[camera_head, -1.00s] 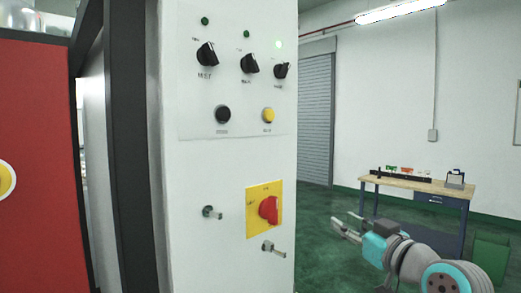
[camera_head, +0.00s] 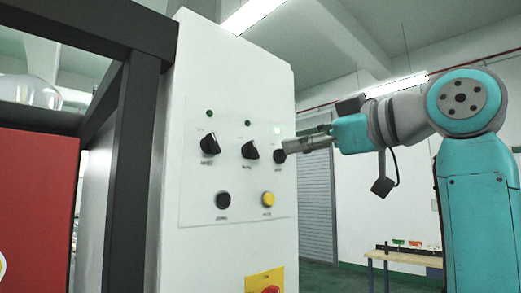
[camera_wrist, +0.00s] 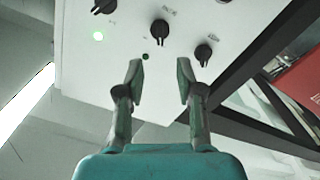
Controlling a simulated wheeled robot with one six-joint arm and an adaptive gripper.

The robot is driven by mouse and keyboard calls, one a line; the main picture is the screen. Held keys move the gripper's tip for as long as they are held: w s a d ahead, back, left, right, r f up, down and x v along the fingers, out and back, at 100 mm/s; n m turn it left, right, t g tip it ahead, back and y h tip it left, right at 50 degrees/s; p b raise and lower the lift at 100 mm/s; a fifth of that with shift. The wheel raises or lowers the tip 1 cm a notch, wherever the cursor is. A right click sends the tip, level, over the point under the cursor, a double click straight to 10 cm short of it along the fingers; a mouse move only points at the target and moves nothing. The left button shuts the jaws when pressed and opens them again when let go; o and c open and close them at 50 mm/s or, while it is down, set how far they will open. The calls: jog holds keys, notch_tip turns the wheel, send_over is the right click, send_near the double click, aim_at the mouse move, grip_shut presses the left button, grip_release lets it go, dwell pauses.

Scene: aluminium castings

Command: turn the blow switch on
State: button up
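Three black rotary switches sit in a row on the white control panel in the head view: left (camera_head: 209,144), middle (camera_head: 249,150) and right (camera_head: 280,156). Their labels are too small to read, so I cannot tell which is the blow switch. A green lamp (camera_head: 277,128) glows above the right switch; the other two lamps are dark. My gripper (camera_head: 292,146) is in front of the panel's right edge, by the right switch. In the wrist view my gripper (camera_wrist: 160,76) is open and empty, its fingers either side of a dark lamp (camera_wrist: 145,56), below the middle switch (camera_wrist: 160,33).
Below the switches are a black button (camera_head: 223,200) and a yellow button (camera_head: 267,199). A red switch on a yellow plate (camera_head: 264,281) is lower. A dark frame post (camera_head: 125,160) and red panel (camera_head: 35,215) stand left. A workbench (camera_head: 405,257) is at the back right.

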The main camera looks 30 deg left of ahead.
aim_at(256, 150)
jog(key=x, duration=1)
jog(key=shift+w+a+f, duration=0.1)
jog(key=shift+w+a, duration=0.05)
jog(key=shift+a, duration=0.15)
grip_shut()
